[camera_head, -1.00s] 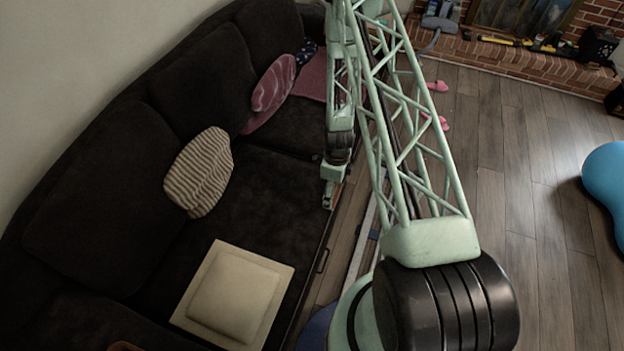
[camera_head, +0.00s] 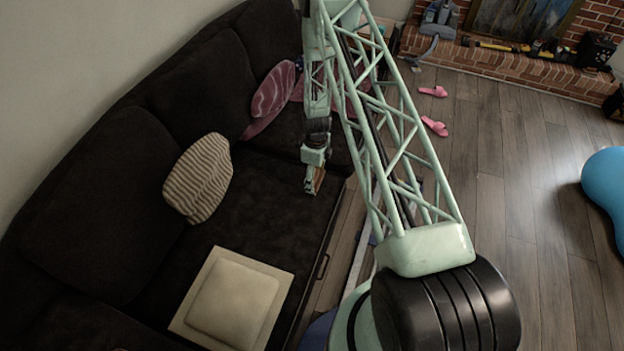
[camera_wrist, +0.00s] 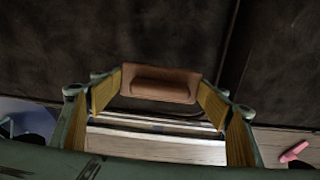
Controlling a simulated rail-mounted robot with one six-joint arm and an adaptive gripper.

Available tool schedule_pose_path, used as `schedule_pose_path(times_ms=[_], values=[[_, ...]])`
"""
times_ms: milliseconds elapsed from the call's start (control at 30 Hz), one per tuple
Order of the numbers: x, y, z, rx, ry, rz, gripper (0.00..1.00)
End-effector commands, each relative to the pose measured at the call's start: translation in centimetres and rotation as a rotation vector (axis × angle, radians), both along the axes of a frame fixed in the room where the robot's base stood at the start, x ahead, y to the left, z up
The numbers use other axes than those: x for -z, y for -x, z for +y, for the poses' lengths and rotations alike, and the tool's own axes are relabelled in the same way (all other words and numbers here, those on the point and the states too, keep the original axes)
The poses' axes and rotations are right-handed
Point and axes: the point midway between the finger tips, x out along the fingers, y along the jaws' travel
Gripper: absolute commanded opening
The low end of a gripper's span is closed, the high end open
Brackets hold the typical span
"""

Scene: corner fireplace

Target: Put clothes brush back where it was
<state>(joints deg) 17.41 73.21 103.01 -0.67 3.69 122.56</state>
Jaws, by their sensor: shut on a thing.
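The clothes brush (camera_wrist: 160,84) is a brown, block-shaped piece in the wrist view. It sits between the two yellow-padded fingers of my gripper (camera_wrist: 157,94), which is shut on it. In the head view my gripper (camera_head: 312,184) hangs over the front part of the dark sofa seat (camera_head: 265,205). A small brown bit of the brush (camera_head: 318,180) shows at the fingertips there. The underside of the brush is hidden, and I cannot tell how high it is above the seat.
A striped pillow (camera_head: 198,178) leans on the sofa back. A cream square cushion (camera_head: 232,297) lies on the near seat. A pink pillow (camera_head: 272,90) is farther back. Pink slippers (camera_head: 434,126), a blue ball-like thing (camera_head: 607,185) and the brick hearth (camera_head: 500,62) are to the right.

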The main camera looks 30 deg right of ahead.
Motion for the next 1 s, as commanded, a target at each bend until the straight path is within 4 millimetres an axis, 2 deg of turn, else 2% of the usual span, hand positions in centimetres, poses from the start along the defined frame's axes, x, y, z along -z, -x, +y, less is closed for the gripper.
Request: schedule_pose_path(times_ms=[100,300,733,1000], values=[[0.2,-1.6,0.1,-0.001,0.0,-0.001,0.61],[0.3,-2.8,0.1,0.0,0.0,0.0,0.61],[0.5,-2.8,0.1,0.0,-0.001,0.001,0.61],[2.7,-2.7,0.1,0.0,-0.001,0.002,0.61]])
